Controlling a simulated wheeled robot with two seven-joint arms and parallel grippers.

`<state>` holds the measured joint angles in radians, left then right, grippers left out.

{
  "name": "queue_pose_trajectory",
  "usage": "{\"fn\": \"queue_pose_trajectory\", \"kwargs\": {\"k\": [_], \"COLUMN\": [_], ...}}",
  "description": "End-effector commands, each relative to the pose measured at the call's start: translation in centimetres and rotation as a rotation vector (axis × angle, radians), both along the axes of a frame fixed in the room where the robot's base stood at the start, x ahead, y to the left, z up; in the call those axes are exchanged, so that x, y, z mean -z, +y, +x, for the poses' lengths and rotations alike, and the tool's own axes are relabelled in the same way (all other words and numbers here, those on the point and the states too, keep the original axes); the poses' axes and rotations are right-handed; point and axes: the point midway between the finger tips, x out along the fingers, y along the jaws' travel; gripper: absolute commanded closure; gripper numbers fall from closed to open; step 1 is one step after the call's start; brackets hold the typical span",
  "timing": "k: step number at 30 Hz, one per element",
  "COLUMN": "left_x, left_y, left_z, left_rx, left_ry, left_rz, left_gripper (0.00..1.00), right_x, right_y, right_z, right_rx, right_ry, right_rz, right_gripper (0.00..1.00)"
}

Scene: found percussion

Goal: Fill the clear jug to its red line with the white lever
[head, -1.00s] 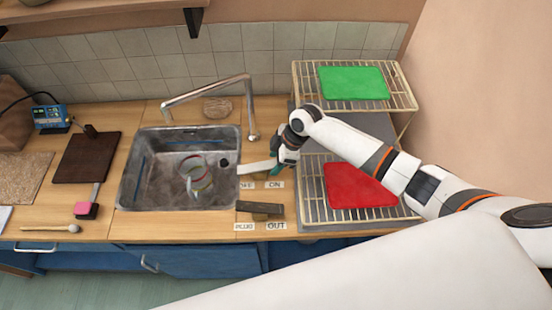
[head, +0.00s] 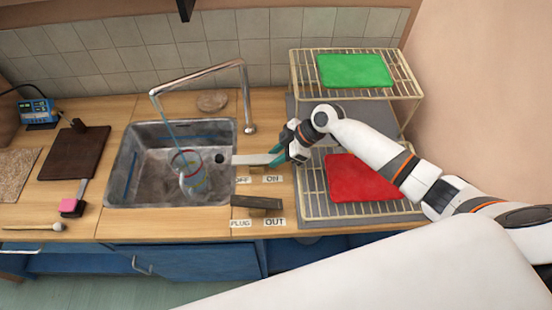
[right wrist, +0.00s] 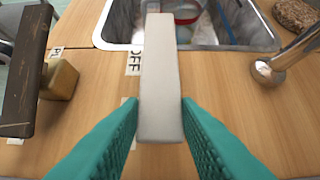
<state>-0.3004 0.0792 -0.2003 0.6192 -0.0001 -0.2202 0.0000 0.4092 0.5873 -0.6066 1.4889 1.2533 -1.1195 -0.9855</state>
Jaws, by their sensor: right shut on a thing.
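The clear jug (head: 194,182) stands in the metal sink (head: 128,190), with a red band showing near its top. A thin bluish stream of water runs from the spout into it; I cannot make out the water level. The white lever (head: 245,159) lies over the counter beside the sink's right edge, above the OFF and ON labels. My right gripper (head: 280,155) is shut on its outer end. In the right wrist view the white lever (right wrist: 162,85) sits between the teal fingers (right wrist: 160,125). My left gripper is not in view.
The tap (head: 245,95) arches over the sink. A dark lever (head: 256,203) lies by the PLUG and OUT labels in front. A wire rack (head: 312,190) with red and green cloths stands right. A dark board (head: 75,155) lies left of the sink.

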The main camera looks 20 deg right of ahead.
Motion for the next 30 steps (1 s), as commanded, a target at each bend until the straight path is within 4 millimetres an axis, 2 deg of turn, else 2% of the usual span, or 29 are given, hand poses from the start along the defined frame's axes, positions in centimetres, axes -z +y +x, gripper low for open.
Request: {"fn": "queue_pose_trajectory", "kwargs": {"k": [9, 10, 13, 23, 26, 30], "left_x": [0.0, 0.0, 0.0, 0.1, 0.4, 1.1], "left_y": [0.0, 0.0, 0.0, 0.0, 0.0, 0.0], "left_z": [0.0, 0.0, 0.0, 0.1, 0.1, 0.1], "left_rx": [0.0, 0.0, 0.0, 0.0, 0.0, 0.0], "left_ry": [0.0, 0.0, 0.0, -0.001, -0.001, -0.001], "left_rz": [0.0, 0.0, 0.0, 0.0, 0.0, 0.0], "left_gripper": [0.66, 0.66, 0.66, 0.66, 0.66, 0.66], "right_x": [0.0, 0.0, 0.0, -0.2, -0.8, -2.7], "right_y": [0.0, 0.0, 0.0, -0.2, -0.8, -2.5], "right_z": [0.0, 0.0, 0.0, 0.0, -0.2, -0.7], "right_rx": [-0.001, -0.001, -0.001, 0.0, 0.001, 0.0], "right_ry": [-0.002, -0.002, -0.002, -0.002, -0.002, -0.004], "right_rz": [0.004, 0.004, 0.004, 0.003, 0.003, 0.0], "right_gripper": [0.94, 0.66, 0.5, 0.49, 0.49, 0.49]}}
